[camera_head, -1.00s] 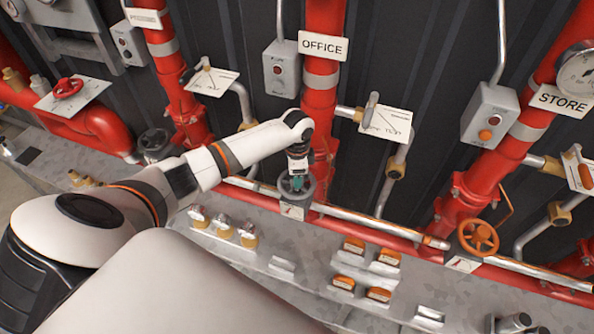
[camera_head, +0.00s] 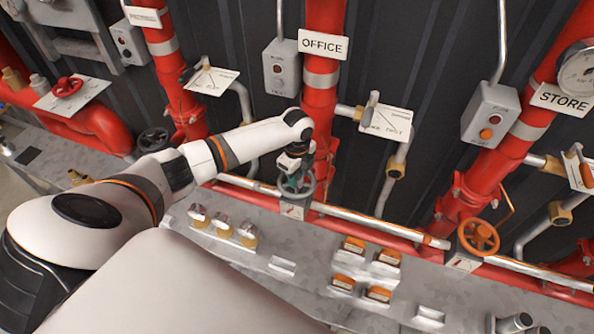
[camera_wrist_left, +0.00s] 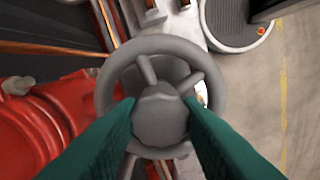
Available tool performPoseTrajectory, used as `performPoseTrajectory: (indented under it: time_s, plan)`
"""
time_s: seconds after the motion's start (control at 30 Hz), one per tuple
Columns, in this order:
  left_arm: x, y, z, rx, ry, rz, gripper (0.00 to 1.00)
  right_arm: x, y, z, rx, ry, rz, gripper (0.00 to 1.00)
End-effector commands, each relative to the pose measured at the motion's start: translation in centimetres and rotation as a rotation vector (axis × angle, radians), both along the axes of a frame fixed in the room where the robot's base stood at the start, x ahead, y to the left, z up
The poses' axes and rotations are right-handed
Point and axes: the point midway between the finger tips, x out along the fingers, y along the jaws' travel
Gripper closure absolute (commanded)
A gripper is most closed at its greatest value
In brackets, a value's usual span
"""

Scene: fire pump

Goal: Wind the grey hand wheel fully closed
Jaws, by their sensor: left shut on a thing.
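The grey hand wheel (camera_head: 308,191) sits on the silver pipe in front of the red OFFICE riser. My left gripper (camera_head: 293,181) reaches down onto it from the upper left. In the left wrist view the grey wheel (camera_wrist_left: 104,98) fills the middle, with its rim and two visible spokes. The two green fingers (camera_wrist_left: 160,116) lie on either side of its round hub, shut on it. The wheel's lower part is partly hidden by the fingers. My right gripper is not in view.
An orange hand wheel (camera_head: 479,237) is to the right on the same pipe. A dark wheel (camera_head: 153,140) and a red wheel (camera_head: 67,87) are to the left. Gauge-like fittings (camera_head: 222,225) and orange-topped blocks (camera_head: 354,244) sit on the grey ledge below.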

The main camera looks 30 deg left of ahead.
Motion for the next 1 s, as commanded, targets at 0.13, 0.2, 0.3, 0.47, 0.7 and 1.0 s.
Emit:
performPoseTrajectory:
  time_s: [0.13,0.2,0.3,0.47,0.7,1.0]
  plan:
    - [0.1,0.1,0.1,0.003,-0.004,-0.207,0.99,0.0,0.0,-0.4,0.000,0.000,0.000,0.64]
    - [0.2,0.2,0.1,0.004,-0.005,-0.322,0.99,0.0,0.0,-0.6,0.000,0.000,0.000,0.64]
    - [0.1,0.2,0.0,0.003,-0.005,-0.480,0.99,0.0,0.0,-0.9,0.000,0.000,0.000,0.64]
    - [0.1,0.1,0.1,0.003,-0.005,-0.639,0.99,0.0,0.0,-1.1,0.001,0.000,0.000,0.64]
    - [0.1,0.1,0.2,0.002,-0.005,-0.662,0.99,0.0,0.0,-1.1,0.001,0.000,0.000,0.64]
    - [0.2,0.2,0.1,0.004,-0.005,-0.904,0.99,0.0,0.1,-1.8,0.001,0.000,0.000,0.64]
